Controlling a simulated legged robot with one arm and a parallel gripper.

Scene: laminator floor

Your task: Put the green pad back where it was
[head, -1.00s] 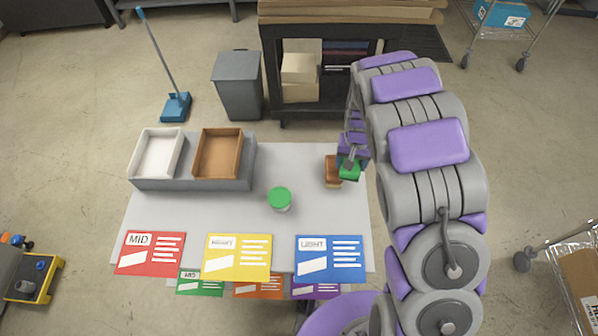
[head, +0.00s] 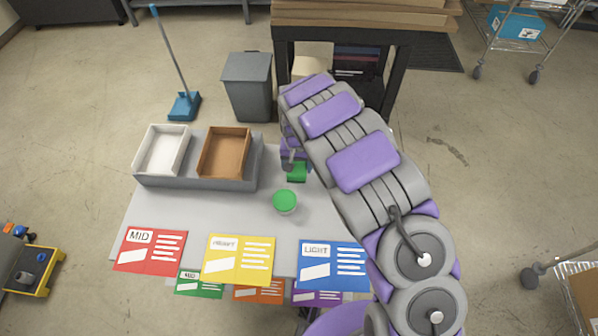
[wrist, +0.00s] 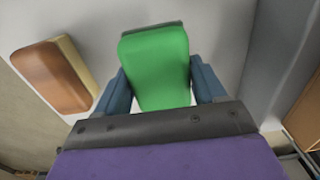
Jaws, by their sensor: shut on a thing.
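The green pad (wrist: 157,68) is held between the two blue fingers of my gripper (wrist: 160,82) in the wrist view. In the head view the green pad (head: 297,174) shows small at the end of my arm, over the back of the grey table (head: 210,218), between the tray holder and my arm links. The pale tabletop lies beyond the pad in the wrist view; I cannot tell how high above it the pad is. A brown and tan block (wrist: 55,75) lies left of the pad in the wrist view, apart from it. My arm hides this block in the head view.
A jar with a green lid (head: 285,201) stands just in front of the pad. A grey holder (head: 197,182) with a white tray (head: 162,151) and a brown tray (head: 224,152) stands at back left. Red (head: 150,251), yellow (head: 239,259) and blue (head: 333,265) cards line the front.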

